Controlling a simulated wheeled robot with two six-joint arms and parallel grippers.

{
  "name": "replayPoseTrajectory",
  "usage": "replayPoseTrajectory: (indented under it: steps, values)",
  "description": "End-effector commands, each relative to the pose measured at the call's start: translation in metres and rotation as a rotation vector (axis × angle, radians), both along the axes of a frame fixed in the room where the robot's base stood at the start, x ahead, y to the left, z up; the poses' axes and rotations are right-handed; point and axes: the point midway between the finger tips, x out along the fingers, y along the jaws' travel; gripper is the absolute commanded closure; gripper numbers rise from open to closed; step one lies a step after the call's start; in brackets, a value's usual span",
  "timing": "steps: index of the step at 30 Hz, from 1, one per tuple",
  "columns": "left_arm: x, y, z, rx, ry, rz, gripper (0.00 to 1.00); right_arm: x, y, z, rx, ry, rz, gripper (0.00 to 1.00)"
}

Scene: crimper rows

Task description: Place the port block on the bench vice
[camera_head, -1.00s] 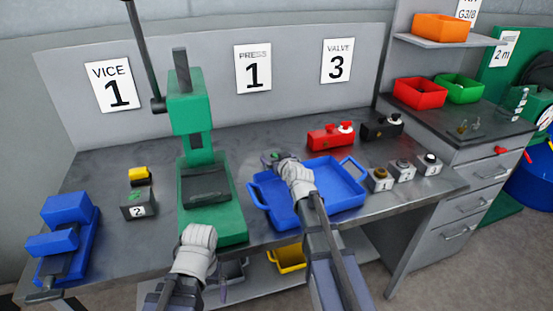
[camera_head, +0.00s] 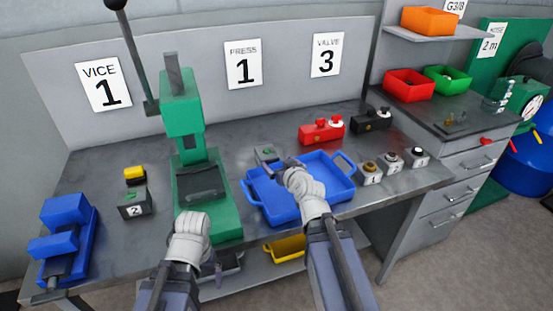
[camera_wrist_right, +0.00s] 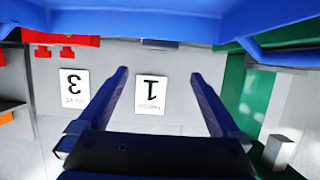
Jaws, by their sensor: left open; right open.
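A small grey block with a green mark on top (camera_head: 265,154), which looks like the port block, sits on the bench just behind the blue tray. The blue bench vice (camera_head: 65,241) stands at the bench's left end, with nothing seen on it. My right gripper (camera_head: 284,165) is over the tray's back edge, close to the grey block's right side and holding nothing. Its two spread fingers show in the right wrist view (camera_wrist_right: 160,85). My left gripper (camera_head: 188,218) is in front of the green press; its fingertips are hard to make out.
The blue tray (camera_head: 283,210) is empty where visible. The green press (camera_head: 205,205) stands between vice and tray. Red (camera_head: 322,131) and black (camera_head: 371,120) valve units stand behind the tray.

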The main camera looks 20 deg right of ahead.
Motion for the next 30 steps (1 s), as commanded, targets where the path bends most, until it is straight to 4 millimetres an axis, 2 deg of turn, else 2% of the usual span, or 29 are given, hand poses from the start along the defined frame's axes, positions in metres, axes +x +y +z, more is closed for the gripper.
replayPoseTrajectory:
  steps: [5, 12, 17, 24, 30]
  values:
    - [0.000, 0.000, 0.000, 0.000, 0.000, 0.000, 0.00, 0.000, 0.000, 0.000, 0.000, 0.000, 0.000, 0.00]
    - [0.000, 0.000, -0.015, 0.000, 0.000, 0.000, 0.00, 0.041, -0.002, -0.015, 0.001, 0.000, 0.001, 0.00]
    - [0.000, 0.000, -0.014, 0.000, 0.000, 0.000, 0.00, 0.043, -0.001, -0.014, 0.000, 0.000, 0.000, 0.00]
    - [0.000, 0.000, -0.023, 0.000, 0.000, 0.000, 0.00, 0.065, 0.000, -0.023, 0.001, 0.000, 0.001, 0.00]
    - [0.000, 0.000, -0.024, 0.000, 0.000, 0.000, 0.00, 0.068, 0.000, -0.025, 0.001, 0.000, 0.001, 0.00]
